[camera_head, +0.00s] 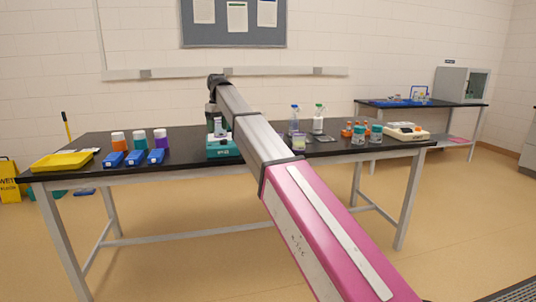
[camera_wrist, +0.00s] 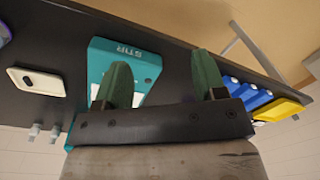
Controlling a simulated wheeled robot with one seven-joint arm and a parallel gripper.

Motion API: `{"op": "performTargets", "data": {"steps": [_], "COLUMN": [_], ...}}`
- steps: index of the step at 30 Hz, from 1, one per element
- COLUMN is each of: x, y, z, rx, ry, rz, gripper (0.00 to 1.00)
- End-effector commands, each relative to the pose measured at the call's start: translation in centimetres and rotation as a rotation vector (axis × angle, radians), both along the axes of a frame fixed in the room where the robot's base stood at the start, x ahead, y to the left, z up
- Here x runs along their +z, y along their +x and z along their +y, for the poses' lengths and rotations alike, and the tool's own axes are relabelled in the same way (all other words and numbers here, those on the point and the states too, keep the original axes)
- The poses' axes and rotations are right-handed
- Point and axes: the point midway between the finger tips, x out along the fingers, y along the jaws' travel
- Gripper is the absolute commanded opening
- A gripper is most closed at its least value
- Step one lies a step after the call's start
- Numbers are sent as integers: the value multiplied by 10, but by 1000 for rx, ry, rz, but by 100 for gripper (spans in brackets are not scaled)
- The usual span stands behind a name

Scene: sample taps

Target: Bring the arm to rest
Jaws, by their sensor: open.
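My arm reaches out from the lower right over the black lab table (camera_head: 185,161) in the head view. In the wrist view my gripper (camera_wrist: 162,80) shows two green fingers held apart, with nothing between them touching both. In the head view the gripper (camera_head: 217,124) is partly hidden and points down over a teal device (camera_head: 224,148). In the wrist view that teal device (camera_wrist: 102,60) lies beneath and beyond the fingers. I cannot tell how far the fingertips are from it.
Blue racks (camera_head: 135,158), capped bottles (camera_head: 119,140) and a yellow tray (camera_head: 62,161) stand at the left. Wash bottles (camera_head: 318,121), small jars (camera_head: 376,135) and a white instrument (camera_head: 406,131) stand at the right. A second table (camera_head: 450,105) is behind.

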Motion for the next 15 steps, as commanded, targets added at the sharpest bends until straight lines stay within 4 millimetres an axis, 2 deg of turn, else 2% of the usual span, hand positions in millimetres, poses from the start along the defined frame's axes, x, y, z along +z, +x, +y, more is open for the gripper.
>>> {"op": "performTargets", "data": {"steps": [8, 15], "x": [-40, -91], "y": [-3, -9], "z": [-27, -63], "rx": [-47, -113], "ry": [-3, -8], "rz": [0, -1], "gripper": [64, 64]}}
